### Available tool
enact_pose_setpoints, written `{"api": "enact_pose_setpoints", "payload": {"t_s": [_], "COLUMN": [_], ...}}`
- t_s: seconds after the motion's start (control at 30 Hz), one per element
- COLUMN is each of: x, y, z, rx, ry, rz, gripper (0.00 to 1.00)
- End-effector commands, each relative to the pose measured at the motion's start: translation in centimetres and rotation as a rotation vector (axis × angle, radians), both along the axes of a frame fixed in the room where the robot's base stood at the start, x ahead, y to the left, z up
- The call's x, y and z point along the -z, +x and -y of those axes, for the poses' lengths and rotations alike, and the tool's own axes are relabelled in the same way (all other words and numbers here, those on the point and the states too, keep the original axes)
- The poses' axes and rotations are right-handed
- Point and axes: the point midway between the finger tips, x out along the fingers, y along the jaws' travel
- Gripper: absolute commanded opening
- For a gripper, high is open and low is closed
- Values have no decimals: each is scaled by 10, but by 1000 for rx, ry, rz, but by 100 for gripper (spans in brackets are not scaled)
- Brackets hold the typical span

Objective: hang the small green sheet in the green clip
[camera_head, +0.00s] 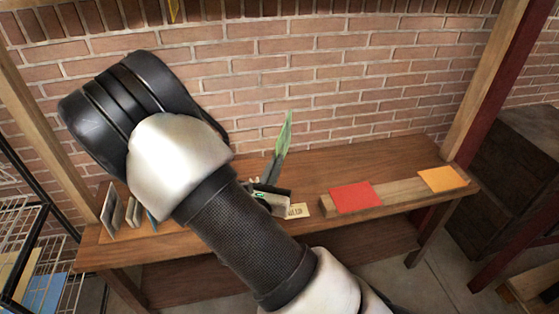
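The small green sheet (285,132) stands upright and tilted above the wooden table, in front of the brick wall. My gripper (270,168) is at the sheet's lower end, and its dark fingers look shut on it. The gripper is partly hidden behind my arm, so the finger contact shows only in part. No green clip can be made out in this view.
A red sheet (356,197) and an orange sheet (442,179) lie on a raised plank on the table (390,155). A small card (297,210) lies left of them. Upright grey plates (112,211) stand at the left end. A wire rack (28,240) is at far left.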

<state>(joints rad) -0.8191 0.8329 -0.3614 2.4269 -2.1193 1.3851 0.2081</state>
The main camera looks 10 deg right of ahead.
Motion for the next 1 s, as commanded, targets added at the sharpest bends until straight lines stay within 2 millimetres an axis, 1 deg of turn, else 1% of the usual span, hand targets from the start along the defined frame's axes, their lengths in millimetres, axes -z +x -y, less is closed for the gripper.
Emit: {"api": "enact_pose_setpoints", "payload": {"t_s": [0.03,0.2,0.27,0.3,0.43,0.57,0.7,0.9,1.0], "x": [-18,-77,-97,-110,-151,-188,-226,-270,-286], "y": [7,24,27,28,28,23,14,-4,-13], "z": [-5,-16,-18,-19,-20,-18,-13,-2,3], "rx": [-10,-73,-98,-117,-180,-245,-314,-403,-437], "ry": [10,10,11,10,9,8,8,7,5], "rz": [11,11,10,11,9,10,10,9,7], "gripper": [0,0,0,0,0,0,0,0,0]}}
